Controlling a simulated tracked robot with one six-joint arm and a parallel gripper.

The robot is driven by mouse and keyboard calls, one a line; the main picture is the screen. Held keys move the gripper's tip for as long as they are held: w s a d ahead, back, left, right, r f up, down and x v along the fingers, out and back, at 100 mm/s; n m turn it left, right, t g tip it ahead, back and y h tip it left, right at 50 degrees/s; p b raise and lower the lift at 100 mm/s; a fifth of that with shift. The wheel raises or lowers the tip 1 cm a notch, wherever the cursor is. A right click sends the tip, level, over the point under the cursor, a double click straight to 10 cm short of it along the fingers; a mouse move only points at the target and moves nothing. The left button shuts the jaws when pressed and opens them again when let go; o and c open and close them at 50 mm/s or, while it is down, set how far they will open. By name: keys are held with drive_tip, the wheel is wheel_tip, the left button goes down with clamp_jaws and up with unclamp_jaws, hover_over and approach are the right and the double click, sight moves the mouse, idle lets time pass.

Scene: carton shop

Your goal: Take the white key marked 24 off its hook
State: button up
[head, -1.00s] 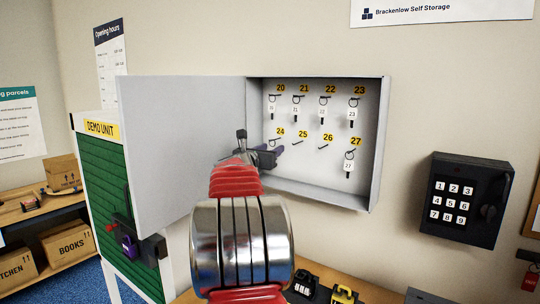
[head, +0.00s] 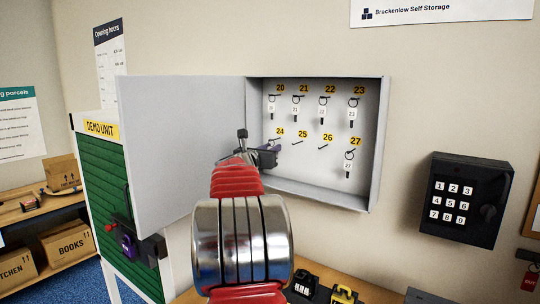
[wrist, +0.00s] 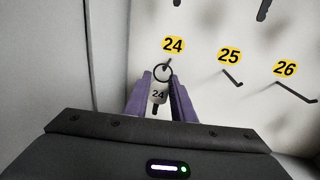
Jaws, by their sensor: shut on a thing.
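The white key marked 24 (wrist: 158,96) shows in the wrist view between the two purple fingers of my gripper (wrist: 160,100). My gripper is shut on it. The key's dark ring (wrist: 163,72) stands above the fingertips, just under the yellow 24 label (wrist: 174,45). The hook is mostly hidden behind the ring, and I cannot tell whether the ring still hangs on it. In the head view my gripper (head: 268,154) is at the lower left inside the key cabinet (head: 330,194), below the 24 label there; the key is hidden by it.
Hooks 25 (wrist: 232,77) and 26 (wrist: 297,92) are bare to the right. Keys hang in the top row, and key 27 (head: 348,165) hangs at the lower right. The open cabinet door (head: 180,140) stands close on the left. A black keypad box (head: 462,200) is on the wall further right.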

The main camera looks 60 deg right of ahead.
clamp_jaws()
drive_tip(key=shift+r, duration=0.1)
drive_tip(key=shift+r, duration=0.15)
drive_tip(key=shift+a+r, duration=0.1)
drive_tip(key=shift+a, duration=0.05)
drive_tip(key=a, duration=1.7)
drive_tip(key=shift+s+a, duration=0.35)
drive_tip(key=shift+a, duration=0.05)
